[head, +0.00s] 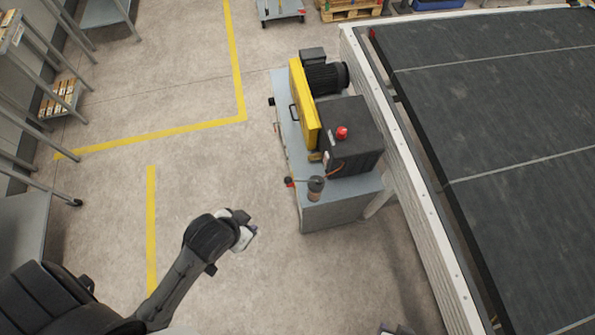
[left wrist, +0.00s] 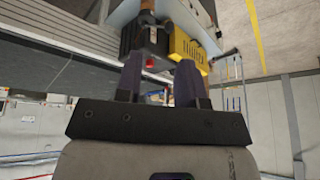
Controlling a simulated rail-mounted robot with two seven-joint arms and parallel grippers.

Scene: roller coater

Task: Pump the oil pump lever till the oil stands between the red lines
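The oil pump (head: 316,187) is a small dark-topped cylinder with a brownish lower part, at the near end of the grey machine base. Its thin lever (head: 301,180) sticks out to the left and ends in a red tip (head: 289,182). The red lines and oil level are too small to make out. My left gripper (head: 248,238) is below and left of the lever, apart from it. In the left wrist view its two fingers (left wrist: 160,85) stand apart with nothing between them. A small piece at the bottom edge (head: 397,330) may be my right gripper; its fingers are not visible.
A yellow guard (head: 304,103), black motor (head: 327,79) and dark box (head: 352,140) with a red button (head: 341,132) sit on the base. A large dark conveyor (head: 490,130) fills the right. Shelving (head: 40,80) stands left. The floor between is clear.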

